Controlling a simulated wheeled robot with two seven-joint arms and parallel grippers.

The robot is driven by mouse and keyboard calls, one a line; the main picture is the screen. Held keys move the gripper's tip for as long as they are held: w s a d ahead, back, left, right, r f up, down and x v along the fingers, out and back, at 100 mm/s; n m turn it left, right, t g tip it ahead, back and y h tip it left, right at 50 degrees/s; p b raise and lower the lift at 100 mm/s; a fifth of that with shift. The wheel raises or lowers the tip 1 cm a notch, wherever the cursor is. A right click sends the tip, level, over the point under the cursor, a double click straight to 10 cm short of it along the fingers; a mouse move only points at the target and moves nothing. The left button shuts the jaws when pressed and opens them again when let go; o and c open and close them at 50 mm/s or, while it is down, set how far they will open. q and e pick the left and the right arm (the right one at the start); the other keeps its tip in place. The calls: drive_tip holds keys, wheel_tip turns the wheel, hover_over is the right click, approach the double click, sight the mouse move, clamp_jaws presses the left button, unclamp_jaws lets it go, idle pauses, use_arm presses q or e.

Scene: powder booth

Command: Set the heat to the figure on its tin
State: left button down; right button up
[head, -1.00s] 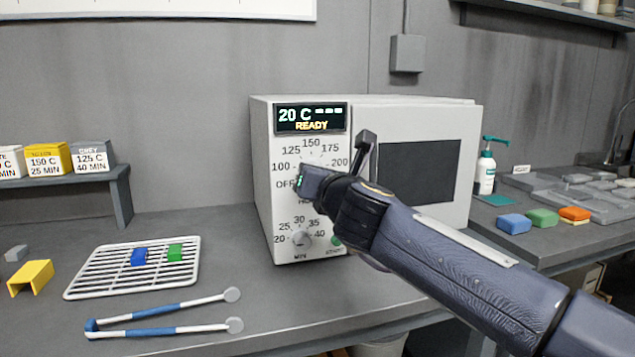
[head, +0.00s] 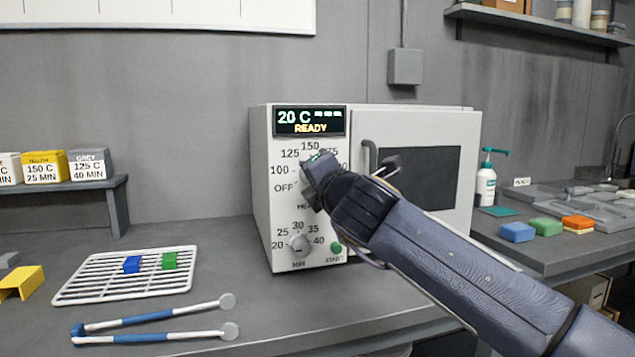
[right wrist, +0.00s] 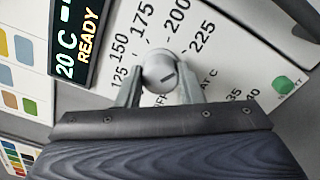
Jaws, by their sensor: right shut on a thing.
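The white oven (head: 260,190) stands on the bench, its display (head: 309,121) reading 20 C and READY. My right gripper (head: 320,170) is at the heat dial, covering it in the head view. In the right wrist view the round heat knob (right wrist: 164,68) sits between the two fingers of my right gripper (right wrist: 160,88), which is shut on it. The knob has a short dark mark; I cannot tell which figure it points to. Tins on the left shelf include a yellow tin (head: 46,167) reading 150 C, 25 MIN and a grey tin (head: 90,164) reading 125 C, 40 MIN. My left gripper is out of view.
Below are the minute dial (head: 299,243) and green start button (head: 336,247). A white wire rack (head: 85,290) holds a blue and a green block. Blue-and-white tongs (head: 150,339) lie in front. A yellow bracket (head: 28,281) is at left. The oven door (head: 361,215) is closed.

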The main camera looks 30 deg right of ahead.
idle(0.5)
drive_tip(key=o, duration=1)
drive_tip(key=v, duration=0.7)
drive_tip(key=shift+s, duration=0.4)
drive_tip(key=shift+a, duration=0.1)
